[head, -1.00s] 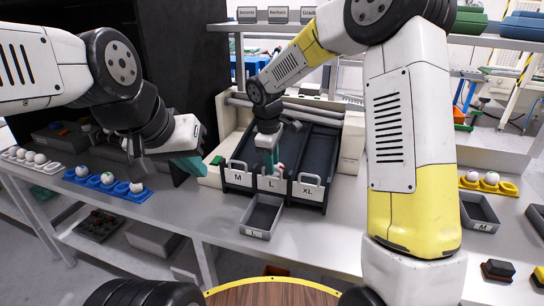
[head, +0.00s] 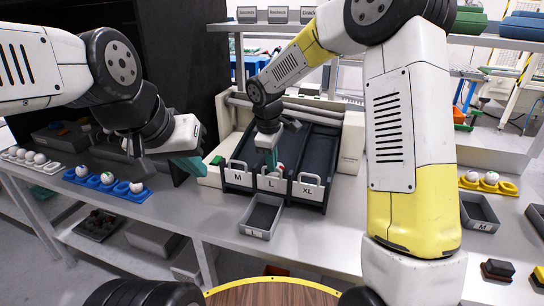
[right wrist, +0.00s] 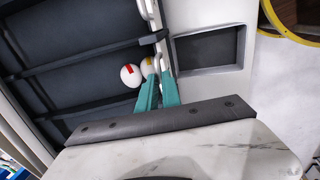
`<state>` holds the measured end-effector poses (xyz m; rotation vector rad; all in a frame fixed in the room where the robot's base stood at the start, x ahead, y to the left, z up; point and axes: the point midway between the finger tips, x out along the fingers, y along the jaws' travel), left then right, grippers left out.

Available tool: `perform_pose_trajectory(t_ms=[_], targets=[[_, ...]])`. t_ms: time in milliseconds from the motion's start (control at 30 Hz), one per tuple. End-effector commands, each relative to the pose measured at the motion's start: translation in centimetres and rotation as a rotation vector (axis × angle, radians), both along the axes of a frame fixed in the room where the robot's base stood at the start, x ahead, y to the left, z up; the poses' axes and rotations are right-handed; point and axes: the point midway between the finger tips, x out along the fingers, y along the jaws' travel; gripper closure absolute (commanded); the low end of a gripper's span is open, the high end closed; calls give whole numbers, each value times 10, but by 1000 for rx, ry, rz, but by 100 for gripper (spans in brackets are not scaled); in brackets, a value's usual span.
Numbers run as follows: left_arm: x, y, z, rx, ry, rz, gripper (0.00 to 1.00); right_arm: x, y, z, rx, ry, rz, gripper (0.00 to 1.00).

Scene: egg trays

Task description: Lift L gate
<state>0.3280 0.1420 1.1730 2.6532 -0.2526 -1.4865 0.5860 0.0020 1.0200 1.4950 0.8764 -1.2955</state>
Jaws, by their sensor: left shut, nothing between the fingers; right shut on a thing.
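The dark sorter has three sloping lanes with front gates labelled M (head: 238,177), L (head: 271,184) and XL (head: 309,190). The L gate is the middle one. My right gripper (head: 271,165) reaches down to the top of the L gate and is shut on its handle, which its teal fingers partly hide. In the right wrist view the right gripper's fingers (right wrist: 158,82) close at the gate's pale handle (right wrist: 160,50). Two white eggs, one with a red mark (right wrist: 130,76) and one with a yellow mark (right wrist: 149,67), lie behind the gate. My left gripper (head: 190,166) is shut and empty, left of the sorter.
A grey tray labelled L (head: 262,216) stands on the bench before the L gate. A blue egg holder (head: 105,183) is at left, a yellow one (head: 490,184) at right. A grey tray labelled M (head: 480,212) stands at right. My right arm hides part of the bench.

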Motion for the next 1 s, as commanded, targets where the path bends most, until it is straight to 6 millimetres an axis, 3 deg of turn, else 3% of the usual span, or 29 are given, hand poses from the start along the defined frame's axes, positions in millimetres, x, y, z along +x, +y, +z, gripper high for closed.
perform_pose_trajectory(t_ms=[867,1000], targets=[[0,0,0,0,0,0,100,0,0,1,0,-1,0,100],[0,0,0,0,0,0,100,1,0,20,2,-6,-1,100]])
